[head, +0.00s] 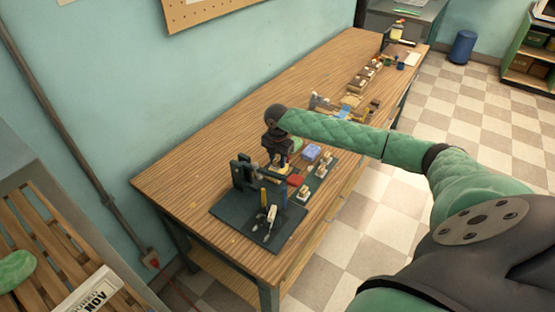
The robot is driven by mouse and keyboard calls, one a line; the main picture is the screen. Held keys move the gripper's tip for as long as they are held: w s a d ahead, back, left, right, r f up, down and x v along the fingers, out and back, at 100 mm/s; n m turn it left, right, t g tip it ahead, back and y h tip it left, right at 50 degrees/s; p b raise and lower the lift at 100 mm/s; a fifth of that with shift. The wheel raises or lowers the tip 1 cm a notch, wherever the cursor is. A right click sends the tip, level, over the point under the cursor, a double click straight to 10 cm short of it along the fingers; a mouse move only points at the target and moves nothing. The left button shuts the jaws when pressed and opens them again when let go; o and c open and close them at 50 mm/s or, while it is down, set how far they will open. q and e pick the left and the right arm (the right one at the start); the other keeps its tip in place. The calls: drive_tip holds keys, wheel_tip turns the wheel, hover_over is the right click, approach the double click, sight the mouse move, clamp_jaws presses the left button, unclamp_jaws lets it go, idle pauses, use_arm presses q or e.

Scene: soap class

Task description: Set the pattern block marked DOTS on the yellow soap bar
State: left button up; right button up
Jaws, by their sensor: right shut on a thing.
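My right arm reaches in from the right, and its dark gripper (281,157) points down over the bench. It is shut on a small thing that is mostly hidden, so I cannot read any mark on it. A yellowish patch (276,169), perhaps the yellow soap bar, shows just below the gripper; I cannot tell whether the held thing touches it. A blue bar (311,152) and a red bar (295,180) lie close by to the right. Small pale blocks (303,195) stand on the mat, their marks too small to read. My left gripper is not in view.
Wooden trays (366,75) and small items stand farther along the wooden bench (185,185). Its near-left top is clear.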

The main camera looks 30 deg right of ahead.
drive_tip(key=shift+f, duration=0.4)
idle(0.5)
drive_tip(key=o, duration=1.4)
drive_tip(key=shift+r, duration=0.1)
drive_tip(key=shift+r+p, duration=2.85)
drive_tip(key=shift+r, duration=0.1)
